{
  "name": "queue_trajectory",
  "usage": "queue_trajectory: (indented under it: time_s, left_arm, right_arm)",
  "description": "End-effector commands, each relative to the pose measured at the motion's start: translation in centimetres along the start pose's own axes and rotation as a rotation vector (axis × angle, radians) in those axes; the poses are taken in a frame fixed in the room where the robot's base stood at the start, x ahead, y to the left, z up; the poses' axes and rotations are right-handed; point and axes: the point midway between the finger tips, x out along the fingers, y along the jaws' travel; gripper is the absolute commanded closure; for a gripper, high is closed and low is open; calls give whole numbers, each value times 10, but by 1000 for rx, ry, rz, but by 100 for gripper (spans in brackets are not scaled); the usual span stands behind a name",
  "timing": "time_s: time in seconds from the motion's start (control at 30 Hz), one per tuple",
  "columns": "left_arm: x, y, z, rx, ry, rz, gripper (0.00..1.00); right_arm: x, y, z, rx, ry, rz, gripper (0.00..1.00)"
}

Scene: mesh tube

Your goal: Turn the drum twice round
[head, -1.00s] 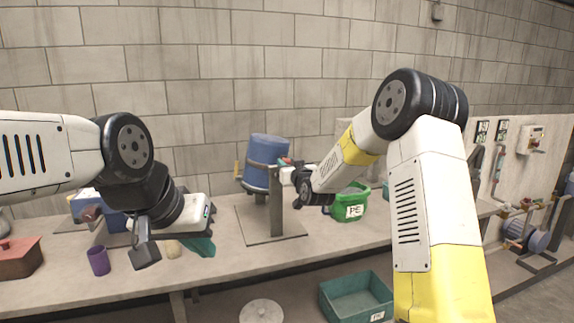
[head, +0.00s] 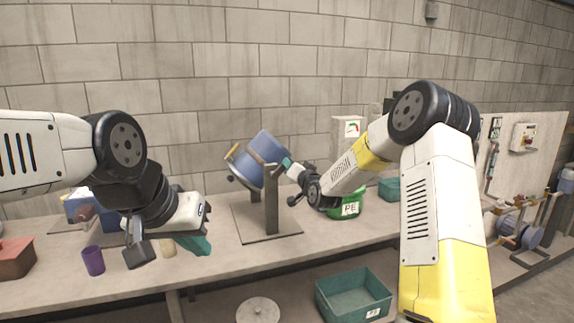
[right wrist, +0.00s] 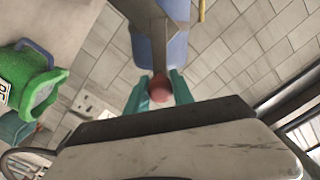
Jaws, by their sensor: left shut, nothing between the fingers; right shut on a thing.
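My right gripper (head: 290,167) is at the right of the stand. In the right wrist view its teal fingers (right wrist: 160,90) are shut on a round reddish knob (right wrist: 160,88), in front of the stand's post and the blue drum (right wrist: 172,50). In the head view the knob is hidden by the gripper. My left gripper (head: 196,243) is shut and empty over the bench's left part, away from the drum.
A green bin (head: 346,208) marked PE stands right of the drum stand, with a teal bin (head: 389,189) behind it. A purple cup (head: 93,261) and a red-brown box (head: 14,258) are at the left. A teal crate (head: 353,296) sits below the bench.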

Motion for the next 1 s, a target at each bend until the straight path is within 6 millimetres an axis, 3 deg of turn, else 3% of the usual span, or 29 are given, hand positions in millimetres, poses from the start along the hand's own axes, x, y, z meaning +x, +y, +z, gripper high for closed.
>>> queue_trajectory:
  time_s: [0.4,1.0]
  left_arm:
    - [0,0,0,0,0,0,100]
    - [0,0,0,0,0,0,100]
  right_arm:
    - [-1,31,12,399,-1,9,100]
    - [-1,55,45,970,-2,10,100]
